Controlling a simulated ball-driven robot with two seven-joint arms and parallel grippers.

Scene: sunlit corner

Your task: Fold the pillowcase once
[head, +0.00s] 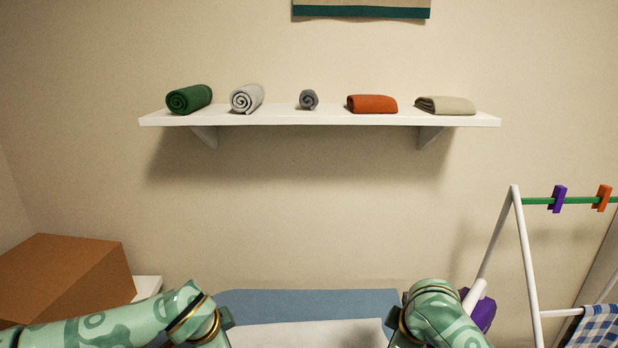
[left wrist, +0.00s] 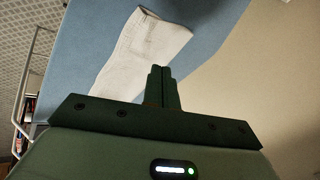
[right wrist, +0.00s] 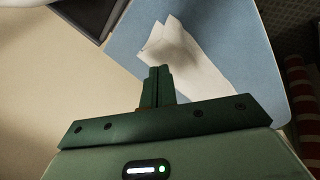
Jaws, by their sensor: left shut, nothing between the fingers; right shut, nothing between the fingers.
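The pillowcase is a white cloth lying on a blue-topped table; its far part shows at the bottom of the head view (head: 310,334). The left wrist view shows it as a pale strip (left wrist: 140,45), and the right wrist view shows an uneven end with pointed corners (right wrist: 185,62). I cannot tell how its layers lie. My left gripper (left wrist: 161,72) is shut and empty, seen in front of the cloth, apparently above it. My right gripper (right wrist: 157,72) is also shut and empty, with the cloth beyond its tips. The cloth's near part is hidden in the head view.
The blue table top (head: 310,300) is bare along its far edge. A brown box (head: 65,280) stands at left. A drying rack (head: 525,255) with clothespins and a checked cloth (head: 598,326) stands at right. A wall shelf (head: 320,119) holds several rolled or folded towels.

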